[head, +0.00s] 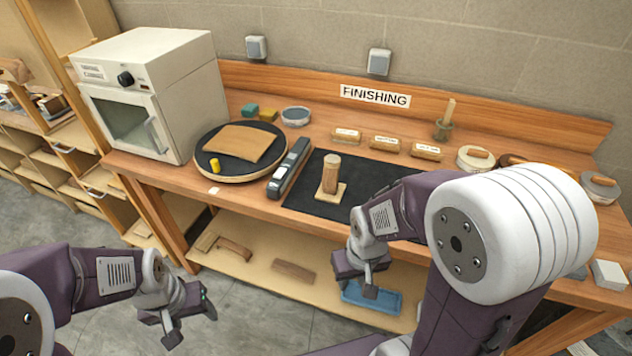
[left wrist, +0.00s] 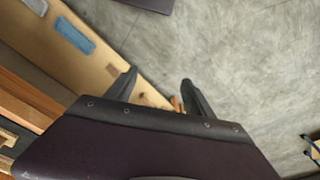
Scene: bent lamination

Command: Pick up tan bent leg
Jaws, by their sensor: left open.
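A tan, slightly curved piece (head: 207,241) lies at the left end of the lower shelf in the head view, beside a browner bent piece (head: 234,249). I cannot tell for sure which is the tan bent leg. My left gripper (head: 192,324) is open and empty, low in front of the bench and apart from both pieces. In the left wrist view its two fingers (left wrist: 158,92) stand apart; a small tan-orange bit (left wrist: 176,104) shows beyond them, too hidden to name. My right gripper (head: 366,284) hangs in front of the bench; its jaws are unclear.
The lower shelf (head: 265,291) also bears a dark wooden block (head: 293,271) and a blue tray (head: 372,298), which shows in the left wrist view (left wrist: 75,37). Above are a round turntable (head: 205,166), a black mat (head: 305,190) and an oven (head: 150,90). Floor in front is clear.

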